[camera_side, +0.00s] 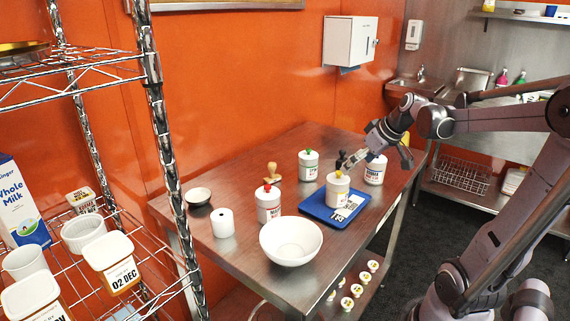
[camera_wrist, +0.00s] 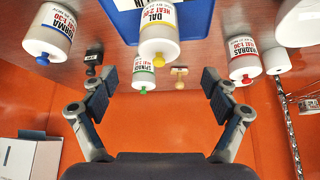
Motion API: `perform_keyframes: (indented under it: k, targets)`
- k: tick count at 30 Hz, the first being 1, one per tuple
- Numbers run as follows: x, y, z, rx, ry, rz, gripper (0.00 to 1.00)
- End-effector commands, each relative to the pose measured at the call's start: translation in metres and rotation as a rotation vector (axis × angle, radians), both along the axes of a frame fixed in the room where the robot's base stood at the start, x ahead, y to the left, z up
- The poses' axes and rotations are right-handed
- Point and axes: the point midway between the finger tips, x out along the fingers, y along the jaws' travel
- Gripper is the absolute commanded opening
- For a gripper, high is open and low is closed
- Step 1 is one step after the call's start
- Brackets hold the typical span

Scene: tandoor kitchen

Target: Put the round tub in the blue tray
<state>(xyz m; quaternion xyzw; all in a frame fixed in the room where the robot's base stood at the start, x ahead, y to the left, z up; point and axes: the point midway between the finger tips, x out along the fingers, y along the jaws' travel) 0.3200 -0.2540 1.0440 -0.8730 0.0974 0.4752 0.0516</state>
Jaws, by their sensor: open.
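The blue tray (camera_side: 317,208) lies on the steel table. A round white tub with a yellow knob (camera_side: 338,190) stands upright on it, beside a printed card (camera_side: 347,209). In the wrist view, which looks upside down, this tub (camera_wrist: 158,38) reads DAL and the tray (camera_wrist: 128,4) shows at the top edge. My gripper (camera_side: 352,158) is open and empty, just above and behind the tub in the side view. In the wrist view its two fingers (camera_wrist: 158,98) are wide apart, with nothing between them. The tub is apart from the fingers.
Similar tubs have a red knob (camera_side: 269,205), a green knob (camera_side: 308,166) and a blue knob (camera_wrist: 48,35). A black stamp (camera_wrist: 93,60), a wooden stamp (camera_side: 271,174), a white bowl (camera_side: 291,241), a paper roll (camera_side: 222,223) and a small dark bowl (camera_side: 198,197) also stand on the table.

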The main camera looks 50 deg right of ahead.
Motion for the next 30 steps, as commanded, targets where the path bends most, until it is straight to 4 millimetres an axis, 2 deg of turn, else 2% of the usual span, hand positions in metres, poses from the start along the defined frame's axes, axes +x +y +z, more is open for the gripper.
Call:
perform_keyframes:
  k: [2, 5, 12, 18, 21, 24, 30]
  targets:
    - [0.002, 0.011, 0.001, 0.0, 0.002, 0.012, 0.87]
    - [0.008, 0.039, 0.0, 0.0, 0.007, 0.034, 0.87]
    - [0.012, 0.14, -0.01, -0.004, 0.011, 0.11, 0.87]
    - [-0.002, 0.209, -0.022, -0.01, -0.012, 0.174, 0.87]
    - [-0.009, 0.232, -0.027, -0.008, -0.028, 0.199, 0.87]
    - [-0.015, 0.246, -0.03, -0.006, -0.038, 0.215, 0.87]
    - [-0.018, 0.255, -0.033, -0.004, -0.048, 0.221, 0.87]
